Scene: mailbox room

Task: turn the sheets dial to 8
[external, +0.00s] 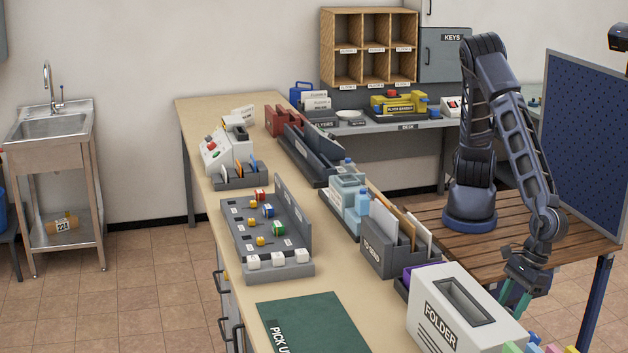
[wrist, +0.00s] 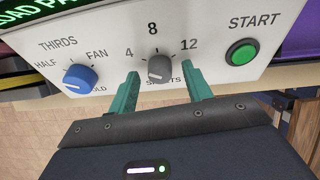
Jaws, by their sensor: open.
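The grey sheets dial (wrist: 160,69) is on the white panel in the wrist view, with 4 at its left, 8 above and 12 at its right. Its label below is partly hidden; which number its mark points to is too small to tell. My gripper (wrist: 163,82) is open, with one green finger on each side of the dial and a gap visible around it. In the external view the white FOLDER machine (external: 440,300) stands at the counter's near end. My gripper (external: 516,298) is behind its right side, partly hidden; the dial does not show there.
A blue dial (wrist: 80,78) marked HALF, THIRDS and FAN is left of the sheets dial. A green START button (wrist: 242,52) is at the right. In the external view, a grey TO SEND holder (external: 385,258) with envelopes stands beside the machine, and colored items lie at the bottom right.

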